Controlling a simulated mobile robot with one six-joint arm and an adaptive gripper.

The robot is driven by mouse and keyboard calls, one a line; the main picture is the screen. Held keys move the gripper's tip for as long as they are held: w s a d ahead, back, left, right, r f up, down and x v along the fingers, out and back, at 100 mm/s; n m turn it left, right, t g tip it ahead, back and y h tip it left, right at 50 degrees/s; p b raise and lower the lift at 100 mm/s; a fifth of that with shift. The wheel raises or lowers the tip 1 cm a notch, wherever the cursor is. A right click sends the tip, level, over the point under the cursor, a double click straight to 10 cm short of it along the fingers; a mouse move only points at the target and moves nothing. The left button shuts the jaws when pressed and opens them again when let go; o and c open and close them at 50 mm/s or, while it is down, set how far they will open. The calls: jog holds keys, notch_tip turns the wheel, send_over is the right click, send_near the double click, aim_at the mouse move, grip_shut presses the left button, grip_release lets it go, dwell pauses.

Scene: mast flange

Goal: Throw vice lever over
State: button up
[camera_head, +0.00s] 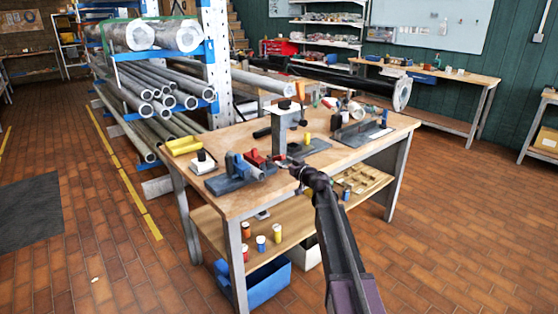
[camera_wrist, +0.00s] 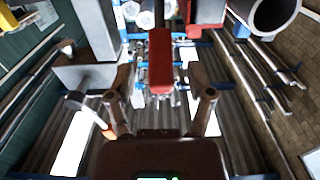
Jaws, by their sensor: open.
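A small vice (camera_head: 236,165) with blue and red parts stands near the front left of the workbench. A red piece (camera_head: 256,158) sits at its right side. I cannot tell for sure which part is the vice lever. My gripper (camera_head: 298,178) is at the bench's front edge, to the right of the vice and apart from it. In the wrist view my gripper (camera_wrist: 161,98) is open with nothing between its fingers. A red block (camera_wrist: 160,68) shows ahead, between and beyond the fingertips; I cannot tell how far off it is.
The workbench (camera_head: 230,207) also carries a grey upright post (camera_head: 280,138), a yellow piece (camera_head: 184,145) and a dark machine block (camera_head: 362,133). Several small cans and a blue crate (camera_head: 262,280) are below. A pipe rack (camera_head: 160,90) stands behind left. The tiled floor in front is clear.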

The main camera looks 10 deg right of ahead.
aim_at(279, 159)
jog(key=shift+x, duration=1.55)
grip_shut()
